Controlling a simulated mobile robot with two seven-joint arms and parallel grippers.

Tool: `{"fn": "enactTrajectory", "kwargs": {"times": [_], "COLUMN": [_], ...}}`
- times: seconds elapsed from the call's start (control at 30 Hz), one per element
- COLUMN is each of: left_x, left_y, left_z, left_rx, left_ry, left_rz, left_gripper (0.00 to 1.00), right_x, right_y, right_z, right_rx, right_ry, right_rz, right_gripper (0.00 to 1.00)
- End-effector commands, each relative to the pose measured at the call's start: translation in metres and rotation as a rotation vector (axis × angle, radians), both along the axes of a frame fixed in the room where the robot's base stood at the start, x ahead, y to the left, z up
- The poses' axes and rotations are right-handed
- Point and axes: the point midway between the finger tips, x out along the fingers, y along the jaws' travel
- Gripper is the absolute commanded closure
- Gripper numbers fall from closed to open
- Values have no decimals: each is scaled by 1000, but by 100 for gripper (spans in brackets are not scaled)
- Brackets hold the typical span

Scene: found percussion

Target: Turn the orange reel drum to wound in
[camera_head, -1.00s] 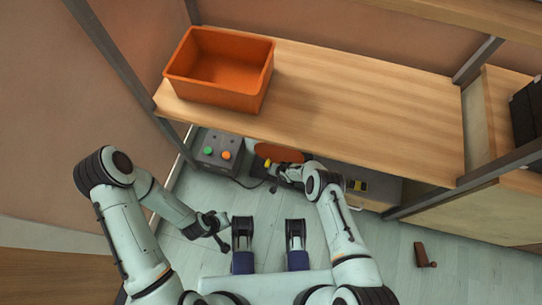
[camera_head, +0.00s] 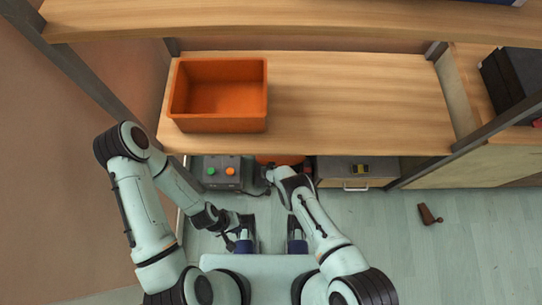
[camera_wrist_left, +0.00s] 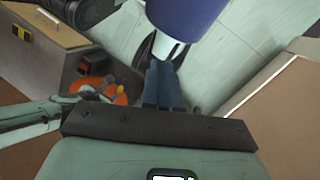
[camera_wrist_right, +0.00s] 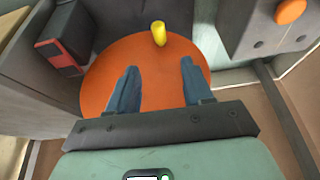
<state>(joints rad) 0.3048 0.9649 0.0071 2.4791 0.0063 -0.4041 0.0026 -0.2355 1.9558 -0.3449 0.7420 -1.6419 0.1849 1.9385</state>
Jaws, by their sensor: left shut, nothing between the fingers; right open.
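The orange reel drum (camera_wrist_right: 150,62) shows as a flat orange disc with a yellow knob (camera_wrist_right: 159,33) standing near its rim. In the head view only a sliver of the drum (camera_head: 280,159) shows under the shelf edge. The left wrist view shows part of it (camera_wrist_left: 112,88) beside my right arm. My right gripper (camera_wrist_right: 159,86) is open, its two fingers apart over the disc, with the knob beyond them; whether they touch the disc I cannot tell. My left gripper (camera_wrist_left: 163,84) is shut and empty, low and left of my base front in the head view.
A grey control box (camera_head: 221,172) with green and orange buttons stands left of the drum. A drawer cabinet (camera_head: 355,172) stands right. The wooden shelf (camera_head: 350,100) with an orange bin (camera_head: 218,124) overhangs them. A brown object (camera_head: 429,214) lies on the open floor.

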Motion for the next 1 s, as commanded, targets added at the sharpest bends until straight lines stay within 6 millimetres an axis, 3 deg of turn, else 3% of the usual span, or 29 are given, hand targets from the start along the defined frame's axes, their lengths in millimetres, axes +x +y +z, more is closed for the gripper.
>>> {"fn": "enactTrajectory", "kwargs": {"times": [0.37,0.93,1.0], "left_x": [13,106,107], "left_y": [0,43,48], "left_z": [-38,-111,-123], "left_rx": [8,125,135], "left_ry": [-47,-295,-292], "left_rz": [11,109,116], "left_gripper": [100,100,100], "right_x": [9,30,33], "right_y": [0,1,1], "right_z": [-31,-78,-86], "right_rx": [0,1,0], "right_ry": [1,1,2], "right_rz": [-3,-2,-1], "right_gripper": [49,49,49]}}
